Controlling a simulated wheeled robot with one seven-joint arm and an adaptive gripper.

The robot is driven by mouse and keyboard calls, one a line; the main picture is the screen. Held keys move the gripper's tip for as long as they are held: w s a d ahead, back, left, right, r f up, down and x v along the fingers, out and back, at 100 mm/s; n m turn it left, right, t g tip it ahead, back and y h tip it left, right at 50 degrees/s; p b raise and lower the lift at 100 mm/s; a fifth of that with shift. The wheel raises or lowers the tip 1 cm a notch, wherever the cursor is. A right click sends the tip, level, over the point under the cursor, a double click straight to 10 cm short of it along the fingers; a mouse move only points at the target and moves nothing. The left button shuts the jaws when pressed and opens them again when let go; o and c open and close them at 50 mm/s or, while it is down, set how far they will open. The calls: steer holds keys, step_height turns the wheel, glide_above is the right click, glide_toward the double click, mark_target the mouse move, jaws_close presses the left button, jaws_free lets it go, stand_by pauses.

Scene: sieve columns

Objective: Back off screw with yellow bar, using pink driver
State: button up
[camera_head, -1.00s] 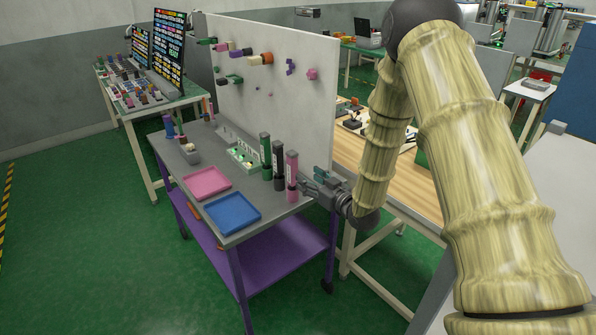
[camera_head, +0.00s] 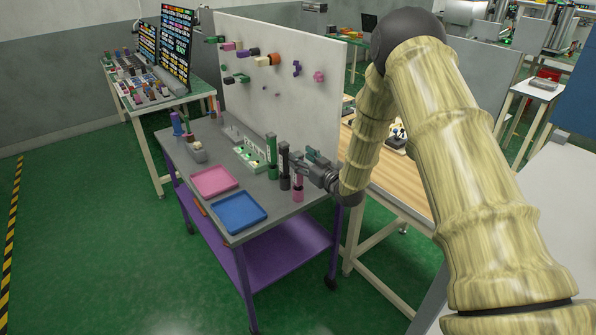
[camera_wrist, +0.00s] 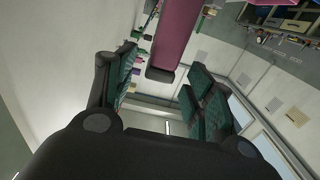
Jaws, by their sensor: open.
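The pink driver (camera_head: 298,188) stands upright at the right end of a row of drivers on the grey bench top. My gripper (camera_head: 314,160) is open at the upper part of the pink driver and covers some of it in the head view. In the wrist view the pink driver (camera_wrist: 176,38) reaches down from the top edge, in line with the gap between the open fingers (camera_wrist: 165,95). I cannot tell whether they touch it.
A black driver (camera_head: 284,168) and a green driver (camera_head: 271,155) stand close left of the pink one. A pink tray (camera_head: 213,181) and a blue tray (camera_head: 240,212) lie at the bench front. Other coloured pieces stick out of the board behind.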

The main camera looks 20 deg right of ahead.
steer(key=shift+p+x, duration=0.35)
steer(key=shift+x, duration=1)
steer(key=shift+w, duration=0.1)
jaws_close()
